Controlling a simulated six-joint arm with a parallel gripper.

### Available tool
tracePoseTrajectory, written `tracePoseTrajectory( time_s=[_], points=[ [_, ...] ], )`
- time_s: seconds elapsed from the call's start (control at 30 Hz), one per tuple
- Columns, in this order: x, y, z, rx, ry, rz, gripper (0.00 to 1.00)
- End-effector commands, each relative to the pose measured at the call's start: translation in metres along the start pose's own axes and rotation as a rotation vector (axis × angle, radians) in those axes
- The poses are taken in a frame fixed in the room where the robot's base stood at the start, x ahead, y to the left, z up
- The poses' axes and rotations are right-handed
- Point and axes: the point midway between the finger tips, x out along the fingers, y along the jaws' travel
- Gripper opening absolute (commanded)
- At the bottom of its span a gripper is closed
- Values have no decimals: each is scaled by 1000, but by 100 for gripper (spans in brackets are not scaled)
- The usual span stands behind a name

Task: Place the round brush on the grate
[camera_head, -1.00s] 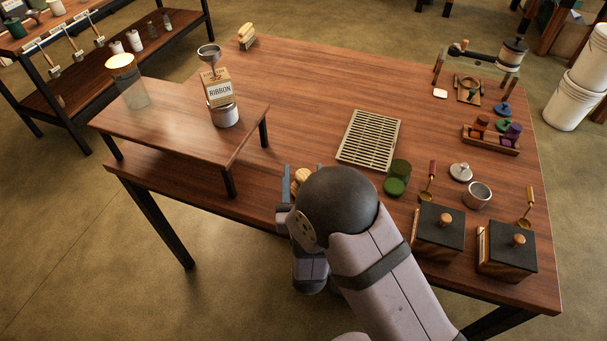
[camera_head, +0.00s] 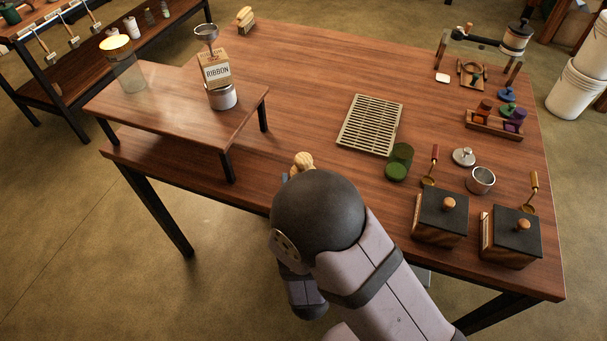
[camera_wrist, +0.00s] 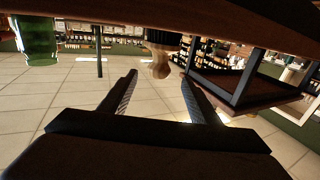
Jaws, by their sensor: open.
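The round brush stands near the table's front edge, with its pale wooden knob handle (camera_head: 302,160) up in the head view. In the wrist view, which looks upside down, its handle (camera_wrist: 158,62) hangs from the table with a dark base above it. My gripper (camera_wrist: 158,78) is open, its two black fingers apart and the brush handle beyond and between their tips, with no visible contact. In the head view my arm hides most of the gripper. The slatted metal grate (camera_head: 370,125) lies flat and bare on the table, right of and behind the brush.
A raised wooden shelf (camera_head: 180,105) with a ribbon box (camera_head: 215,70) stands left of the brush. Two black-topped wooden boxes (camera_head: 440,215) stand at front right. Another brush (camera_head: 245,18) is at back left.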

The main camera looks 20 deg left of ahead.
Motion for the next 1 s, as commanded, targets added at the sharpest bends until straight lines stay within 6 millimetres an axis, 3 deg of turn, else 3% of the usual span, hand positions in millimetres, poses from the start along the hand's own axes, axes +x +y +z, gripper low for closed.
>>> tracePoseTrajectory(
  time_s=[0.37, 0.87, 1.0],
  points=[
    [0, 0, -9, 1, 1, 1, 56],
    [0, 0, -57, 2, 2, 0, 56],
    [0, -1, -48, -3, -3, 0, 56]
  ],
)
